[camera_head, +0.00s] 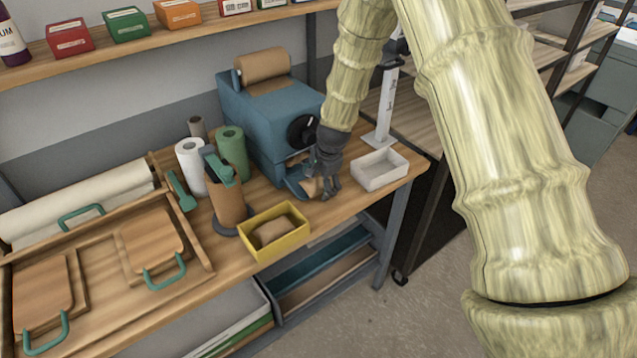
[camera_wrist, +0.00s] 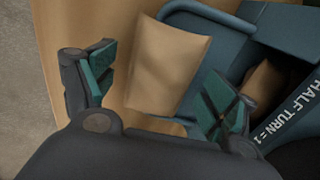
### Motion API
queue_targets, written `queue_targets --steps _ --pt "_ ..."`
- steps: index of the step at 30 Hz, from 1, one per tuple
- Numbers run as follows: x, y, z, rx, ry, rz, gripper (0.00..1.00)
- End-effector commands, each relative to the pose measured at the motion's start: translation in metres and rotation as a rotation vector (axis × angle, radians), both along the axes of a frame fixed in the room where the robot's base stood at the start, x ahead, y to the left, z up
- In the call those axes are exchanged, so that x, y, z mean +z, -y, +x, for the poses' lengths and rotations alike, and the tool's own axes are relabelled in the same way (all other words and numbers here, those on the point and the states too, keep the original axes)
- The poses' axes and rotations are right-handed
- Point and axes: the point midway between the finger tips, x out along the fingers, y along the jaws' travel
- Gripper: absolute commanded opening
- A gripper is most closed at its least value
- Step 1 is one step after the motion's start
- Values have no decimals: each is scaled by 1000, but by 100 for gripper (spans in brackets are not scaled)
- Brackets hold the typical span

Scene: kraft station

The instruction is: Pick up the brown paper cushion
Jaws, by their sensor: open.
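A brown paper cushion (camera_wrist: 168,62) lies at the outlet of the blue dispenser machine (camera_head: 262,120). In the head view the cushion (camera_head: 311,188) shows partly behind my gripper (camera_head: 328,188). In the wrist view my gripper (camera_wrist: 160,92) is open, with one teal-padded finger on each side of the cushion. Gaps show between the pads and the cushion, and nothing is gripped. A second brown piece (camera_head: 271,230) lies in the yellow bin (camera_head: 287,243) on the bench.
A pale empty tray (camera_head: 380,183) stands right of the gripper, near the bench edge. Green (camera_head: 232,150) and white (camera_head: 191,165) rolls and a brown roll on a stand (camera_head: 227,202) are to the left. Boxes line the shelf (camera_head: 190,37) above.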

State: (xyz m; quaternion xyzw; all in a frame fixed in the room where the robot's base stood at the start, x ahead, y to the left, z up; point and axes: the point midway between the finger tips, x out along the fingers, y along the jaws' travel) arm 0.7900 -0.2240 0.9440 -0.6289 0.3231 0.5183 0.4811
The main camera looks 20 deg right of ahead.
Motion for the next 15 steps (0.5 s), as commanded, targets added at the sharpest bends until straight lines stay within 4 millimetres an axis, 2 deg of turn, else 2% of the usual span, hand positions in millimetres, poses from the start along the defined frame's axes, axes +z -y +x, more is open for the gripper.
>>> queue_targets --steps 4,5,10,11,15 --pt "0 0 0 0 0 0 86" --pt "0 0 0 0 0 0 82" --pt "0 0 0 0 0 0 51" --pt "0 0 0 0 0 0 48" --pt "0 0 0 0 0 0 48"
